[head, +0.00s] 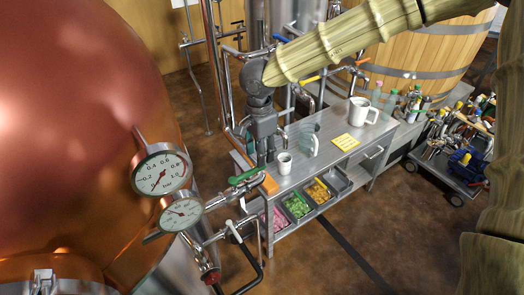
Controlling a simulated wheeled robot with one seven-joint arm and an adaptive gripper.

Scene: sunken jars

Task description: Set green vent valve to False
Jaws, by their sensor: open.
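The green vent valve handle (245,176) is a short green lever on a metal pipe fitting to the right of the copper tank's gauges. It lies slightly tilted, its right end higher in the picture. My gripper (264,160) is dark grey and points down at the end of my bamboo-textured arm. Its fingertips show just above the right end of the green handle. The fingers appear apart with nothing between them. I cannot tell from this one view how far they are from the handle in depth.
The copper tank (70,110) with two gauges (161,170) fills the left. A red-knobbed valve (210,276) sits lower. A grey bench (318,166) holds white mugs (363,111) and a yellow note (345,142). A tool cart (450,165) stands right. Floor is clear at lower right.

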